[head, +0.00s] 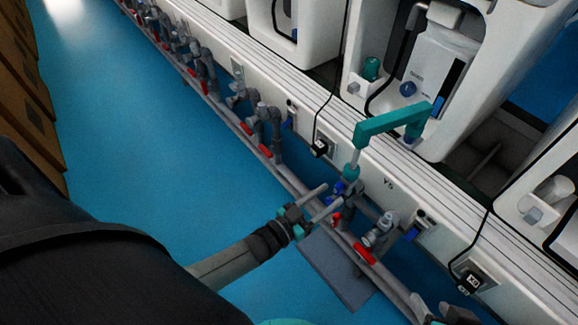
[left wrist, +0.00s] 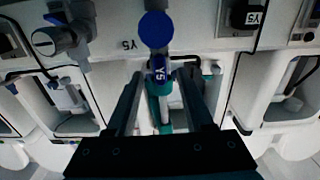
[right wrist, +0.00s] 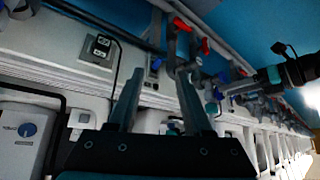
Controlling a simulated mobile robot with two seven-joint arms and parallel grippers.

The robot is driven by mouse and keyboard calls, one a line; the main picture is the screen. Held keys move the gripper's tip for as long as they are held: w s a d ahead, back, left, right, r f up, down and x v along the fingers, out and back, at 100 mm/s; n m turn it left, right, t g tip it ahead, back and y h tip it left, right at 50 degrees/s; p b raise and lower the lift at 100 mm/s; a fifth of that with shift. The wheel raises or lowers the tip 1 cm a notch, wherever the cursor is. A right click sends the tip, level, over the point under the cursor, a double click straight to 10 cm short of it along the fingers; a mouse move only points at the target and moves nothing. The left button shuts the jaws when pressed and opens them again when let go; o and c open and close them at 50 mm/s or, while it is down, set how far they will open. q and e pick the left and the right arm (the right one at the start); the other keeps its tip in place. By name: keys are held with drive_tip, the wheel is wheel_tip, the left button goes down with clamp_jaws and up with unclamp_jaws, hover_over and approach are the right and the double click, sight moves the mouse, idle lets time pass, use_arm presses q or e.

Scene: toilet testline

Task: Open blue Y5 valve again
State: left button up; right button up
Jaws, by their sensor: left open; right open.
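The blue Y5 valve (head: 344,188) sits on the pipework at the bench front, below the "Y5" mark. In the left wrist view its blue handle (left wrist: 158,68), labelled Y5, lies between the fingertips; contact cannot be told. My left gripper (head: 325,201) is open, with its fingers pointing at the valve. My right gripper (head: 438,312) is open and empty at the lower edge of the head view, right of the valve. In its own view the open fingers (right wrist: 157,85) show nothing between them.
Red-handled valves (head: 365,254) and grey pipes stand close by. A grey plate (head: 340,268) lies below. White toilet units (head: 440,120) stand along the bench. The blue floor (head: 140,130) to the left is clear.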

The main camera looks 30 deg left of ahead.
use_arm(q)
drive_tip(key=p+v, duration=0.3)
drive_tip(key=v, duration=0.9)
drive_tip(key=shift+s, duration=0.3)
use_arm(e)
drive_tip(key=s+d+f+g, duration=0.1)
drive_tip(key=s+d+f+g+h, duration=0.1)
drive_tip(key=f, duration=0.1)
drive_tip(key=shift+s+d+g, duration=0.2)
drive_tip(key=shift+d+g, duration=0.15)
drive_tip(key=shift+g, duration=0.05)
